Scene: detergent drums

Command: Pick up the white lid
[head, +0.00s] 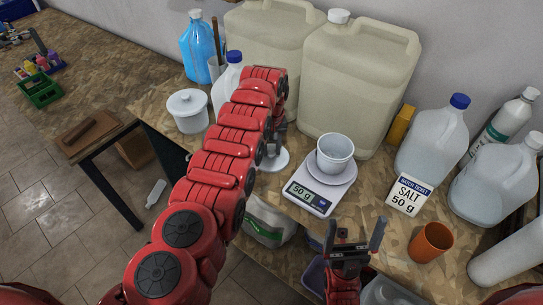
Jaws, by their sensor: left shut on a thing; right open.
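The white lid (278,160) is a round white disc left of the scale, under the fingers of my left gripper (272,143). My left gripper is shut on it, with its fingers partly hidden by my red arm. I cannot tell whether the lid is touching the table. My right gripper (354,238) is open and empty at the lower middle, in front of the scale. A white cup (335,152) stands on the digital scale (315,197), which reads 50 g.
A lidded white pot (188,112), blue bottle (198,50) and large beige canisters (360,85) stand behind.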

